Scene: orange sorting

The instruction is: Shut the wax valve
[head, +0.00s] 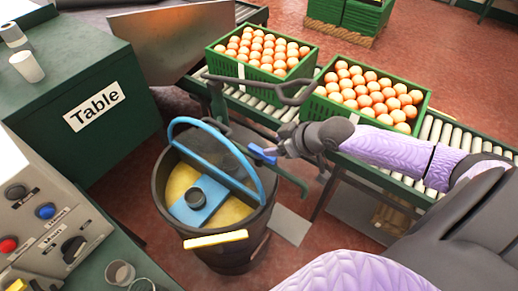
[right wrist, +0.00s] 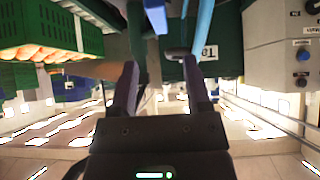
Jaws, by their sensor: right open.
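A small blue lever (head: 262,155), which looks like the wax valve's handle, sits on a dark green pipe beside the bucket's right rim. My right gripper (head: 273,150) is at the lever, coming from the right; I cannot tell whether it touches. In the right wrist view the gripper (right wrist: 161,75) has its two fingers apart, with nothing clearly between them. A blue piece (right wrist: 155,17), probably the lever, shows ahead of the fingers, at the top. The valve's body is partly hidden by the gripper. My left gripper is out of view.
A dark bucket (head: 165,205) of yellow wax with a blue hoop handle (head: 262,190) stands just left of the lever. Green crates of oranges (head: 424,112) stand on a roller conveyor behind. A control panel (head: 30,215) and green table (head: 115,150) are at left.

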